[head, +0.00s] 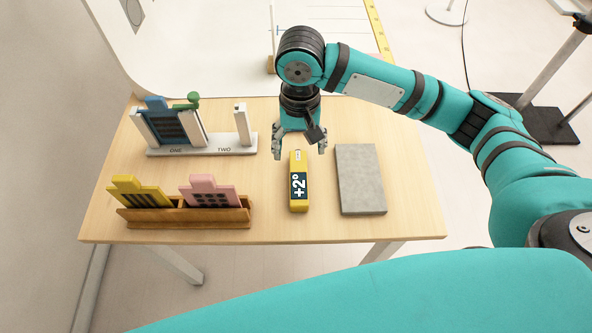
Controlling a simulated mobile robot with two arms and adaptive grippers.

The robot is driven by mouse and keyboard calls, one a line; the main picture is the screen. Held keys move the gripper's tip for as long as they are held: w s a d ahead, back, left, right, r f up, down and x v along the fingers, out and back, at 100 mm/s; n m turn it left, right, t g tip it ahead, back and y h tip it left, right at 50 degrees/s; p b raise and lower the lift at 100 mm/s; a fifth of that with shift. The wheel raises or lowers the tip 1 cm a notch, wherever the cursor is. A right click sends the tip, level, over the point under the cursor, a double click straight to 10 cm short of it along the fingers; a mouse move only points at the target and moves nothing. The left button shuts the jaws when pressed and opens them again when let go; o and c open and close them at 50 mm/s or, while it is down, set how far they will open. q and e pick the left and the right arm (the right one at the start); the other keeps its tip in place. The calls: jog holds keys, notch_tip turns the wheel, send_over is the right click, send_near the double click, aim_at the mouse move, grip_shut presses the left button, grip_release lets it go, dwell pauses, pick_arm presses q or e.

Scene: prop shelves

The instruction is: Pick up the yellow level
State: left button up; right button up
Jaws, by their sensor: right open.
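The yellow level (298,203) lies on the wooden table, its long side running front to back. A dark display on it reads "+2°". My right gripper (300,150) is open, pointing down over the far end of the level, with one finger to each side of it. I cannot tell how far above the table the fingertips are. My left gripper is not in view.
A grey slab (360,180) lies just right of the level. A wooden rack (190,220) with yellow and pink pieces stands front left.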

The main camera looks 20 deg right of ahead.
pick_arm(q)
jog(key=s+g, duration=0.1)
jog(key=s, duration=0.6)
pick_arm(e)
send_over(299, 176)
jog(key=s, duration=0.2)
jog(key=f, duration=0.6)
jog(key=shift+w+a, duration=0.15)
jog(key=shift+w, duration=0.1)
jog(key=f, duration=0.2)
jog(key=shift+w+f, duration=0.25)
jog(key=shift+f, duration=0.9)
jog(key=f, duration=0.1)
jog(key=w+f+p, duration=0.1)
jog(key=f, duration=0.1)
jog(key=shift+f, duration=0.3)
jog(key=shift+s+f, duration=0.1)
jog(key=shift+f, duration=0.4)
jog(key=c, duration=1.4)
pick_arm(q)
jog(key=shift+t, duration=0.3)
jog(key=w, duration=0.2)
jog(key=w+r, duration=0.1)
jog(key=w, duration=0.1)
